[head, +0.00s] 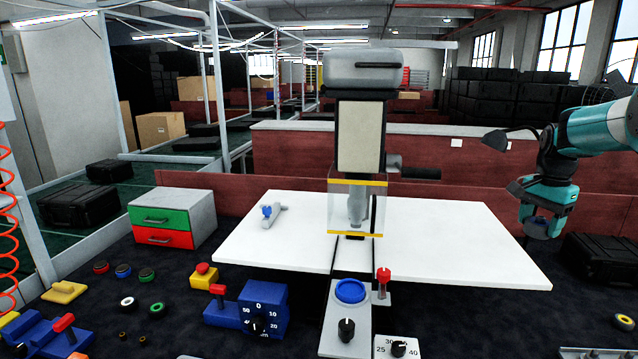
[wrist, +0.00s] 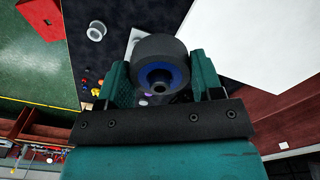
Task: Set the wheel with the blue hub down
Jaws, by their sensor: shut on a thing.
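The wheel with the blue hub (wrist: 158,50) has a dark grey tyre and fills the space between my gripper's teal fingers in the wrist view. My gripper (wrist: 159,66) is shut on it, with one finger on each side. In the head view my gripper (head: 542,222) hangs at the right, raised and to the right of the white table's corner. The wheel is hard to make out there among the fingers.
The white table (head: 460,245) has much bare room right of the central press (head: 357,205). A grey tool (head: 272,216) lies on its left. Small coloured rings (head: 123,271) and a drawer box (head: 172,219) are at left. A yellow-hubbed wheel (head: 623,322) lies lower right.

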